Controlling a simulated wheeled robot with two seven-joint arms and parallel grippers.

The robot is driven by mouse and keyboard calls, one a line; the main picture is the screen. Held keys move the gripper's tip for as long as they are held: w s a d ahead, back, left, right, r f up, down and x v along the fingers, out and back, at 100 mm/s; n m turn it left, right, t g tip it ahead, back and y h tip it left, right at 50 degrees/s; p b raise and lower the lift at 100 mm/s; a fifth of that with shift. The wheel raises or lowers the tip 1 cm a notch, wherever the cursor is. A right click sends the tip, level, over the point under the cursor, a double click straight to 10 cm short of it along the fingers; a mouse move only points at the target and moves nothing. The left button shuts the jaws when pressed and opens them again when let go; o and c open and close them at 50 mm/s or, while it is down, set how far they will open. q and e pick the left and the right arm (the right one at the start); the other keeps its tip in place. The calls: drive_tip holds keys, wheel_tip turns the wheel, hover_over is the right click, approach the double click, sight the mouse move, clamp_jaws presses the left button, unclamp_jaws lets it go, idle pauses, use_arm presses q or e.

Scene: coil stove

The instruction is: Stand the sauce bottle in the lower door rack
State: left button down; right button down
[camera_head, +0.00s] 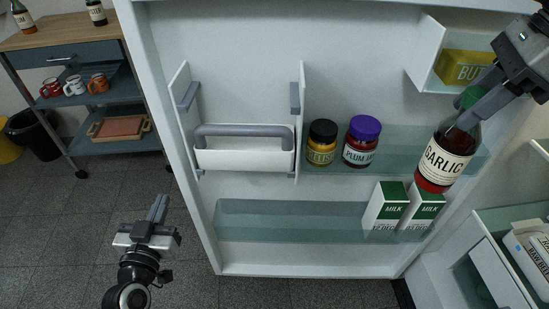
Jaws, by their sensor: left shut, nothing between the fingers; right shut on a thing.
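The sauce bottle (445,158) has dark red sauce, a white GARLIC label and a green cap. My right gripper (474,106) is shut on its cap end, at the right of the head view. The bottle hangs slightly tilted, its base in front of the upper glass rack and just above the milk cartons. The lower door rack (290,221) is a clear glass bin along the door's bottom; its left and middle parts are empty. My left gripper (160,205) is shut and empty, low at the left, outside the door.
Two milk cartons (387,206) stand at the right end of the lower rack. A yellow-filled jar (321,143) and a purple-lidded jar (361,141) stand in the upper rack (400,150). A butter box (464,67) sits in the top-right bin. A cart (75,44) stands at the left.

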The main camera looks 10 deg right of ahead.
sight(176, 167)
use_arm(q)
drive_tip(key=w, duration=0.2)
drive_tip(key=w+d, duration=0.1)
drive_tip(key=w, duration=0.5)
drive_tip(key=shift+w+d+b, duration=0.1)
drive_tip(key=shift+d+b, duration=0.1)
drive_tip(key=shift+b, duration=0.1)
use_arm(e)
drive_tip(key=shift+w+f, duration=0.1)
drive_tip(key=shift+f, duration=0.3)
